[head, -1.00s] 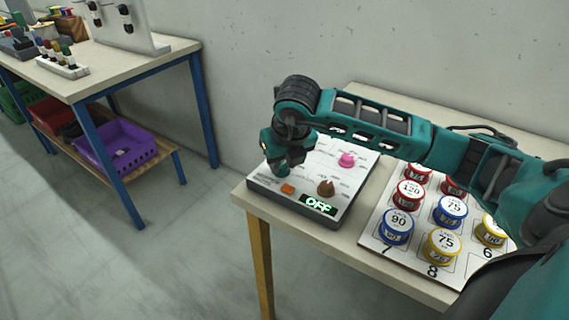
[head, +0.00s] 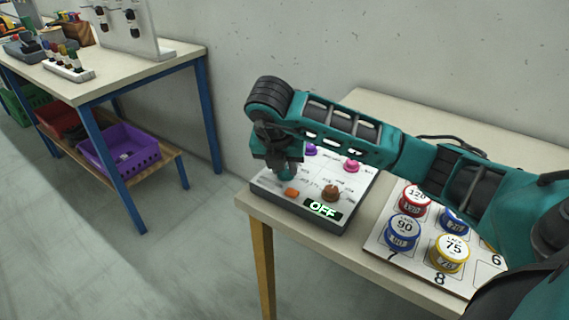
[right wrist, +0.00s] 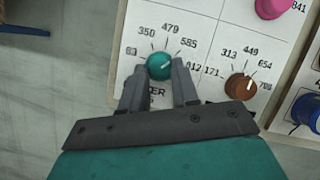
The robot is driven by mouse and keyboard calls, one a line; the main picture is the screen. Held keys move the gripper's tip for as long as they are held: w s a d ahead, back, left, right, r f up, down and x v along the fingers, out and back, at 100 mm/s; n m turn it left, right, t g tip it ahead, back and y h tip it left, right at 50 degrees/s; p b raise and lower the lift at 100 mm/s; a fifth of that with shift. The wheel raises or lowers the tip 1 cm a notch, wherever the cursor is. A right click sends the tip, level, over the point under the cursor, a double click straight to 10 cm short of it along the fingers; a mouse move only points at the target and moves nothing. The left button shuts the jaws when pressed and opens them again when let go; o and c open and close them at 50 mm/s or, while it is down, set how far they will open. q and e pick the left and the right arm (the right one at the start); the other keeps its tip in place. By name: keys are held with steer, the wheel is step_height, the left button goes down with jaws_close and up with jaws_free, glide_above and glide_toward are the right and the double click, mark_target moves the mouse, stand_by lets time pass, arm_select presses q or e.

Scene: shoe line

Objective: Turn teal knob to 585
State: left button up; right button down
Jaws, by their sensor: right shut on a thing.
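The teal knob (right wrist: 159,67) sits on a white control panel (head: 350,203), with printed values around it including 350, 479, 585 and 812. Its white pointer is directed right and somewhat up, on the 585 to 812 side; the exact reading is hard to tell. My right gripper (right wrist: 159,77) is shut on the knob, one finger on each side. In the head view, the right gripper (head: 287,173) is down at the panel's left part and hides most of the knob. My left gripper is out of view.
The panel also has a brown knob (right wrist: 239,86), a pink knob (head: 352,166), a purple knob (head: 310,150), an orange switch (head: 292,192) and a display (head: 322,209) reading OFF. Numbered spools (head: 403,231) stand on a board to the right. Another table (head: 160,62) is at left.

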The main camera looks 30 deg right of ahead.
stand_by(0.3)
steer(key=c, duration=0.8)
jaws_free()
steer(key=shift+c, duration=0.2)
arm_select(q)
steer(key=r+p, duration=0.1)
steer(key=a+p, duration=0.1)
steer(key=p, duration=0.1)
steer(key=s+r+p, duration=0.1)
steer(key=p, duration=0.1)
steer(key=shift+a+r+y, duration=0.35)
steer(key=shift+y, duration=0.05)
arm_select(e)
steer(key=v, duration=1.3)
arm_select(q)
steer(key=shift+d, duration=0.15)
